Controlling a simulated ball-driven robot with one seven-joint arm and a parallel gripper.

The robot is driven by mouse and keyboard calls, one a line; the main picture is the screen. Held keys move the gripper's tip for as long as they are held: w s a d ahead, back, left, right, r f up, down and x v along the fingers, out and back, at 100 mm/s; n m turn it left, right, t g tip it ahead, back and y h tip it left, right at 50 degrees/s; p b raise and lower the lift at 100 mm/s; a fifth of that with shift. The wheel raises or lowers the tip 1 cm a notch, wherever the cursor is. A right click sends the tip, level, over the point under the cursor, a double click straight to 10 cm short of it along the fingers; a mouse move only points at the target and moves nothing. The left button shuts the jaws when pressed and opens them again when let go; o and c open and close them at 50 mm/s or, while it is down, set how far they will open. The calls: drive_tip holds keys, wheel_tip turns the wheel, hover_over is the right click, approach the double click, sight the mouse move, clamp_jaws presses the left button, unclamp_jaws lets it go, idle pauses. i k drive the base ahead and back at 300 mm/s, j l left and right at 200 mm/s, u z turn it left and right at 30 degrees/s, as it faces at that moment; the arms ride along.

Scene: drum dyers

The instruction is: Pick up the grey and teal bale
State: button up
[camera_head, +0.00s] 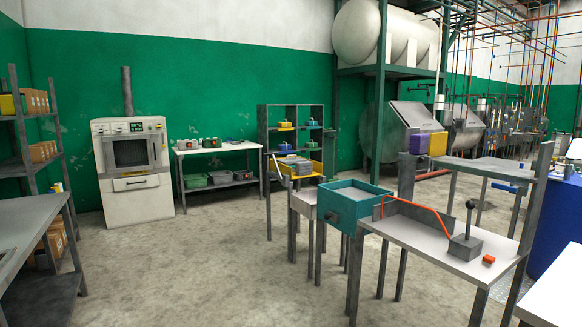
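I cannot clearly make out a grey and teal bale in the head view; the small items are too far off to tell. A small blue or teal item (311,123) sits on the upper right of the grey open shelf unit (324,128), with small yellow and greenish items in its other compartments. A stack of flat grey pieces (294,162) lies in a yellow-sided tray in front of that unit. My gripper is not in view.
A teal box (344,212) adjoins a pale workbench (440,240) with a lever and red handle in the foreground. A white table (218,148) and a white oven (133,165) stand at the back wall. The concrete floor (190,250) at centre left is clear.

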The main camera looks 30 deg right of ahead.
sight(292, 162)
drive_tip(key=i+z, duration=0.1)
drive_tip(key=i, duration=5.2)
drive_tip(key=i+j+z, duration=0.15)
drive_tip(key=i, duration=0.3)
drive_tip(key=i+z, duration=0.15)
drive_tip(key=i, duration=0.3)
drive_tip(key=i+j+z, duration=0.1)
drive_tip(key=i+j, duration=0.15)
drive_tip(key=i, duration=0.2)
drive_tip(key=i+j+z, duration=0.15)
drive_tip(key=i, duration=0.3)
drive_tip(key=i+j+z, duration=0.2)
drive_tip(key=i+z, duration=0.15)
drive_tip(key=z, duration=0.15)
drive_tip(key=i+j+z, duration=0.3)
drive_tip(key=z, duration=0.15)
drive_tip(key=i+j+z, duration=0.25)
drive_tip(key=j+z, duration=0.25)
drive_tip(key=i+j+z, duration=0.2)
drive_tip(key=j+z, duration=0.25)
drive_tip(key=i+j+z, duration=0.35)
drive_tip(key=j, duration=0.4)
drive_tip(key=i, duration=0.1)
